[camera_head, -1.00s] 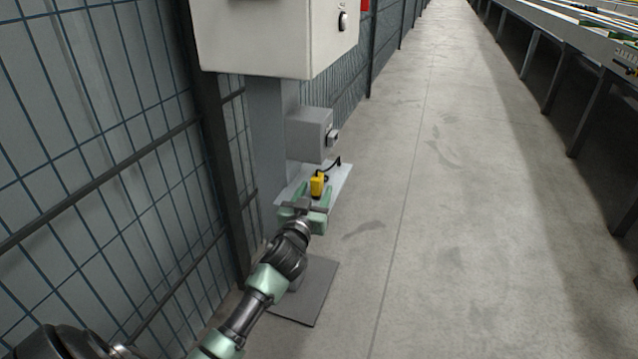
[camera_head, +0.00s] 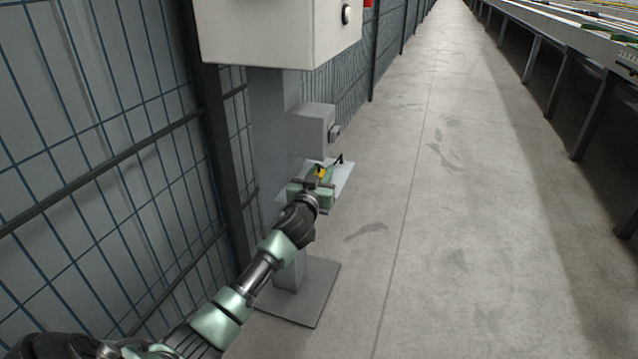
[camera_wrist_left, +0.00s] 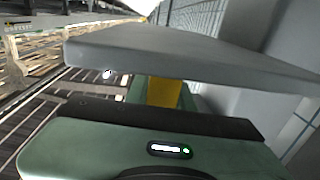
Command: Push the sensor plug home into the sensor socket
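The yellow sensor plug (camera_head: 321,172) is small, on or just above the pale shelf (camera_head: 344,178), with a dark cable behind it. My left gripper (camera_head: 318,176) is at the plug, its green fingers to either side of it. I cannot tell whether they touch it. In the left wrist view part of the yellow plug (camera_wrist_left: 163,93) shows beyond my green gripper body, with a grey slab hiding much of it and the fingertips. The likely sensor socket (camera_head: 335,131) is a small fitting on the grey box above the shelf. My right gripper is not in view.
The grey box (camera_head: 311,128) is on a grey post (camera_head: 273,115) with a floor plate (camera_head: 318,290). A large pale cabinet (camera_head: 275,35) hangs above. Wire fence (camera_head: 90,150) runs along the left. The floor to the right is clear up to the runout table (camera_head: 590,60).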

